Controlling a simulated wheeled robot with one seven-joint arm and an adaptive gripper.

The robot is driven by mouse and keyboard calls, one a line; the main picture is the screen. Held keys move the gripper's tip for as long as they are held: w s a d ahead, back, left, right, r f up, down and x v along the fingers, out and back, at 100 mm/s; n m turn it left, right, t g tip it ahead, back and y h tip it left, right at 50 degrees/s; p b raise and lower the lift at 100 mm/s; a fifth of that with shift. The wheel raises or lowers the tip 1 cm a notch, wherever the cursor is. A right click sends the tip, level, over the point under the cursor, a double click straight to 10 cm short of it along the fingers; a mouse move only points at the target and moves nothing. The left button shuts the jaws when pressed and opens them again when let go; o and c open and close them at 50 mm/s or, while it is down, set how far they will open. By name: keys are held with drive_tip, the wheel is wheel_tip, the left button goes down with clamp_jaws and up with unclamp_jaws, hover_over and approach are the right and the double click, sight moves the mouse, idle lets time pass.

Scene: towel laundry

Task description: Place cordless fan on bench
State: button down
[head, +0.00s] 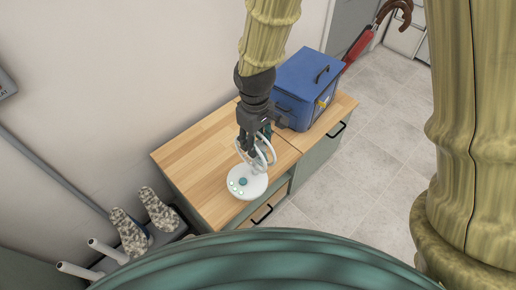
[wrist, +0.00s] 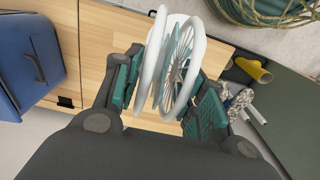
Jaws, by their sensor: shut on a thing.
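The cordless fan (head: 245,184) is white with a round base that bears a teal knob and small lit dots. It stands upright over the front part of the wooden bench top (head: 190,155); I cannot tell whether its base touches the wood. My gripper (head: 258,140) points down and is shut on the fan's head. In the wrist view the white ring cage of the fan (wrist: 170,65) sits between the teal finger pads of my gripper (wrist: 165,95).
A blue box (head: 305,85) with a black handle stands at the bench's far end. A red umbrella (head: 358,48) is behind it. A rack with shoes (head: 130,230) is at the lower left. The bench's left part is bare, and the tiled floor (head: 370,140) at right is clear.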

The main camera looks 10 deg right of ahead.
drive_tip(key=w+a+f+b, duration=0.1)
drive_tip(key=w+a+f, duration=0.2)
drive_tip(key=w, duration=0.8)
drive_tip(key=shift+f+b, duration=0.3)
drive_tip(key=shift+f, duration=0.4)
drive_tip(key=shift+w+a+f, duration=0.1)
drive_tip(key=c, duration=0.9)
unclamp_jaws()
drive_tip(key=shift+o, duration=0.2)
wheel_tip(320, 180, up, 12)
drive_tip(key=p, duration=0.2)
